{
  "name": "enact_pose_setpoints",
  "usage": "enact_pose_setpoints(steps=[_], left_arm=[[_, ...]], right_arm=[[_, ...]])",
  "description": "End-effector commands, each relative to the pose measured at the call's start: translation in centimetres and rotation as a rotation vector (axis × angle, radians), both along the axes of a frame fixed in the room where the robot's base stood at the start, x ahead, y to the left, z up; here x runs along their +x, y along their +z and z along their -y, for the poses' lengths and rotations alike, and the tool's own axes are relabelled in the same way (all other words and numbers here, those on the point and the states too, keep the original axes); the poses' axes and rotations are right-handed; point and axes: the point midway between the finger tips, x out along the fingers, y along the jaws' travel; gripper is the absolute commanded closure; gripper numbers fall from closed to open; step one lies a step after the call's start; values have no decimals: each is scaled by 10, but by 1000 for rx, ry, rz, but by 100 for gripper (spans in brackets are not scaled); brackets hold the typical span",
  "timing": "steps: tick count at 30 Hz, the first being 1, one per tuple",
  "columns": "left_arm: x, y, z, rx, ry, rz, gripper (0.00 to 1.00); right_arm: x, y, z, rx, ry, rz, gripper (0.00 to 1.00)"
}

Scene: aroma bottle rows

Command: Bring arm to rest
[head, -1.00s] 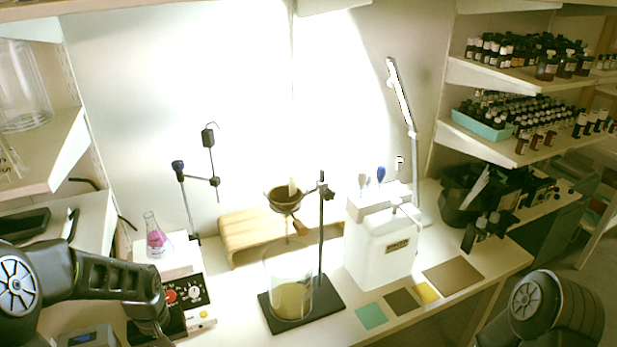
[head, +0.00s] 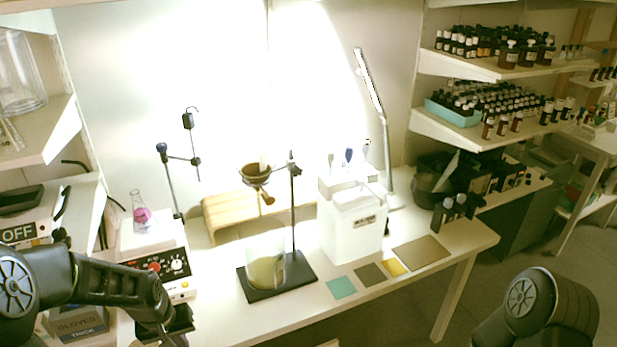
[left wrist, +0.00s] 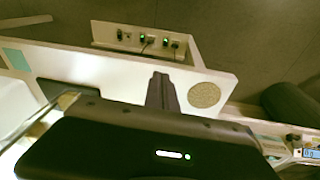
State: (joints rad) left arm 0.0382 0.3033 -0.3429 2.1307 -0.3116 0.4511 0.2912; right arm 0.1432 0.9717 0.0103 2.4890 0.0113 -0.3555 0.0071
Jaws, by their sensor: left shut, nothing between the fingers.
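My left arm comes in at the lower left of the head view. It is bent, and its gripper (head: 172,338) hangs low at the bottom edge, in front of the hotplate stirrer (head: 160,262). In the left wrist view the gripper's dark fingers (left wrist: 161,92) are together with nothing between them, above or beside the white bench edge. My right arm shows only as a dark rounded link at the lower right; its gripper is out of view.
The bench (head: 425,262) holds a glass beaker (head: 266,270) on a dark stand base, a white container (head: 350,230) and coloured squares. A flask (head: 140,213) with pink liquid stands on the stirrer. Bottle shelves (head: 470,140) rise at right. Open floor (head: 400,320) lies in front.

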Motion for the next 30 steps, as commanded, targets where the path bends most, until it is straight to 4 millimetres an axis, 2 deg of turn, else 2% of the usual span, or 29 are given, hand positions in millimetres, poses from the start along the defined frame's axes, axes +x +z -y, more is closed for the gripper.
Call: enact_pose_setpoints(steps=[6, 11, 14, 18, 21, 25, 30], left_arm=[[12, -34, 51, -43, -96, 101, 100], [0, -76, 106, -90, -170, 143, 100], [-28, -111, 148, -130, -211, 138, 100], [-95, -156, 208, -201, -253, 72, 100], [-139, -173, 235, -248, -264, -1, 100], [-174, -183, 254, -288, -278, -75, 100], [-184, -189, 257, -298, -278, -100, 100]], right_arm=[[-1, -1, 0, 0, -1, -1, 64], [0, -2, 0, 0, 0, -1, 64], [0, -3, 0, 0, 0, 0, 64], [0, -4, 0, 1, 0, 0, 64], [0, -5, 0, 1, 0, 1, 64], [0, -5, 0, 1, 0, 1, 64], [0, -6, 0, 1, 0, 1, 64]])
